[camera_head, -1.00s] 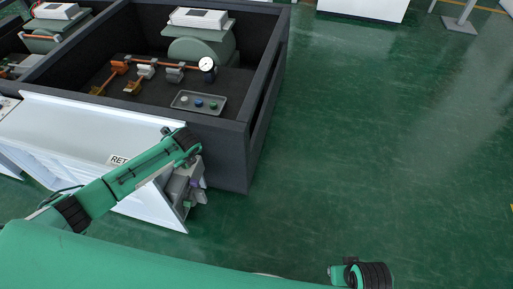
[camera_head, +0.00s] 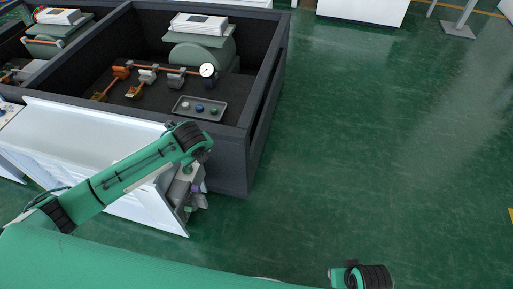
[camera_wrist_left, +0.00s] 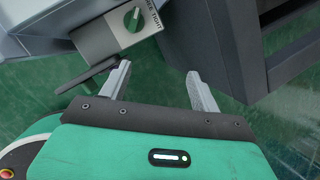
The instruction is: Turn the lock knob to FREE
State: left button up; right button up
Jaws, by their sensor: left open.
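The lock knob (camera_wrist_left: 133,19) is a round green knob with a pale mark, on the face of a grey box (camera_wrist_left: 98,42) in the left wrist view. The knob lies beyond the fingertips, a little to the left, untouched. My right gripper is out of view.
The white cabinet (camera_head: 85,130) stands against a dark open bin (camera_head: 235,150). The bin holds a pressure gauge (camera_head: 207,70), orange pipework and a tray (camera_head: 200,108) with small coloured parts. A dark lever (camera_wrist_left: 87,76) extends near the left finger.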

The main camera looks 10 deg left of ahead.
pick_arm(q)
jog(key=d+r+n+t+h+b, duration=0.2)
jog(key=d+r+t+h, duration=0.1)
jog(key=d, duration=0.6)
jog(key=d+r+n+t+h+b, duration=0.2)
jog(key=d+h, duration=0.4)
jog(key=d, duration=0.4)
jog(key=shift+w+d+r+t, duration=0.25)
jog(key=shift+w+r+t, duration=0.1)
jog(key=shift+r+t, duration=0.6)
